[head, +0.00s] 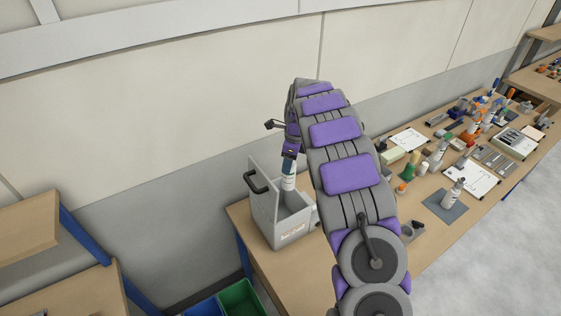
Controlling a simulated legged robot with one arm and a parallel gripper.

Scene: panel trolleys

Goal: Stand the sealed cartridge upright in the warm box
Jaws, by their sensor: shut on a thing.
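The warm box (293,237) is a grey open-topped box with a label on its front, at the near-left end of the bench. Its lid (264,207) stands raised at the left, with a black handle. My gripper (290,157) points down over the box and is shut on the sealed cartridge (288,182). The cartridge is white with a dark upper end and looks about upright. Its lower end is at the box opening; I cannot tell whether it touches the floor of the box. My arm hides part of the bench right of the box.
The wooden bench (268,270) runs to the upper right, crowded with bottles, tools and papers. A white bottle (453,192) stands on a dark mat (437,208). Green (240,299) and blue (205,308) bins are below at the left. A wall rises behind.

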